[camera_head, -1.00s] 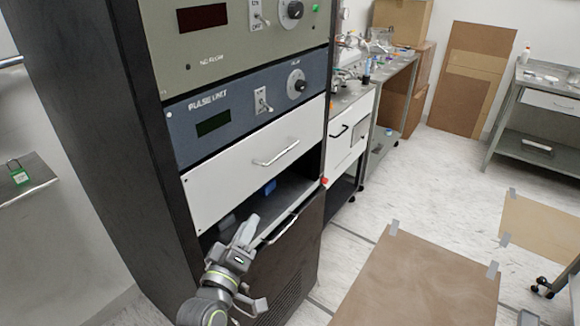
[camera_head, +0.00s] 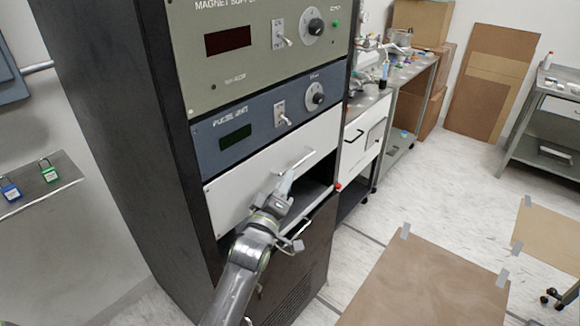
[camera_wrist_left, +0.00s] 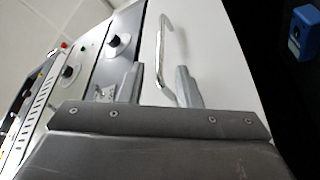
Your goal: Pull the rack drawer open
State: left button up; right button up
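The rack drawer has a white front (camera_head: 240,186) below the blue pulse unit, and it looks flush with the rack. Its silver bar handle (camera_head: 298,160) is near the middle of the front. My left gripper (camera_head: 284,182) is at the lower left end of the handle, in front of the drawer. In the left wrist view, the two fingers (camera_wrist_left: 160,88) stand apart. Contact cannot be told. My right gripper is not in view.
Below the drawer is an open dark bay (camera_head: 312,198), and a dark lower door (camera_head: 300,275) with its own handle. A bench (camera_head: 362,125) stands right of the rack. The floor at right has brown sheets (camera_head: 425,285).

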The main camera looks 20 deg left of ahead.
pick_arm(q)
jog(key=shift+x, duration=2.35)
grip_shut()
